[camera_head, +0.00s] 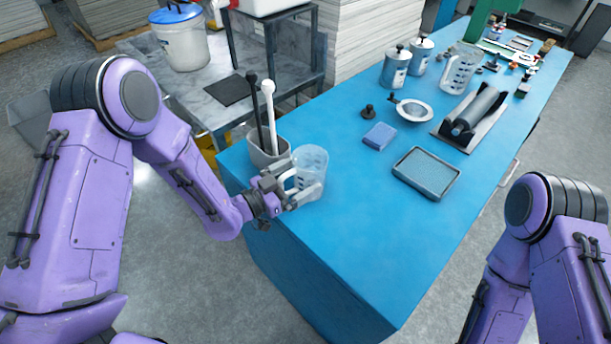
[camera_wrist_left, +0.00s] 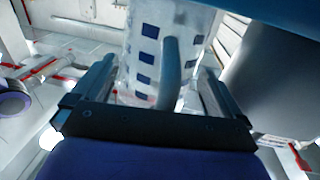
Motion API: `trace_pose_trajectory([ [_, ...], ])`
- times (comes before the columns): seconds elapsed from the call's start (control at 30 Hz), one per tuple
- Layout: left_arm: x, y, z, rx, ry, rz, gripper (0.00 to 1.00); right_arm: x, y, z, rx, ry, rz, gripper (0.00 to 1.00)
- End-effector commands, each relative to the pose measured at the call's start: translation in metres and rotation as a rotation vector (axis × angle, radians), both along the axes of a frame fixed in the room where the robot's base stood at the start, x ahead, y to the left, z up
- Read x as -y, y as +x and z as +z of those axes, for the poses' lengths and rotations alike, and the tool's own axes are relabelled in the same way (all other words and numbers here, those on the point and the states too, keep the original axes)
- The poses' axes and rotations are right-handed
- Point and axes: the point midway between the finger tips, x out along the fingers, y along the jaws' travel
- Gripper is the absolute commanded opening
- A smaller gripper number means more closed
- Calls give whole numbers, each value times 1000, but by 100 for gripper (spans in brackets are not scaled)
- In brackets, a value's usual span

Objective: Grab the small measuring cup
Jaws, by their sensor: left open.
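The small measuring cup (camera_head: 311,166) is clear with a bluish tint and stands on the blue table's near left end. My left gripper (camera_head: 302,183) is at the cup, with its fingers open on either side of it. In the left wrist view the cup (camera_wrist_left: 143,52), with dark blue marks and a grey handle, is between the two fingers of my left gripper (camera_wrist_left: 157,80). I cannot tell whether the fingers touch it. A larger measuring cup (camera_head: 461,70) stands farther back. My right arm shows at the right, but its gripper is out of view.
A grey holder (camera_head: 262,153) with a black and a white-handled tool stands close behind the cup. A blue block (camera_head: 380,135), a grey tray (camera_head: 426,172), a round dish (camera_head: 415,110) and a roller (camera_head: 477,110) lie farther along. The table's near right part is clear.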

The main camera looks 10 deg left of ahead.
Motion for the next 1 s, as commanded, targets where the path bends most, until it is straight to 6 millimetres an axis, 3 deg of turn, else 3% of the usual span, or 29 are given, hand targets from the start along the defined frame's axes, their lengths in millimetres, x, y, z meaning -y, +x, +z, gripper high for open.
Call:
trace_pose_trajectory([
  [0.03,0,0,0,0,0,0,97,0,0,0,0,0,0,43],
  [0.17,0,0,0,0,0,0,54,0,0,0,0,0,0,43],
  [0.57,0,0,7,2,1,-1,53,0,0,-1,0,0,0,43],
  [0.73,1,-1,35,4,0,-1,53,0,0,-2,0,0,0,43],
  [1.0,19,-40,84,4,0,-1,53,0,0,-9,0,0,0,43],
])
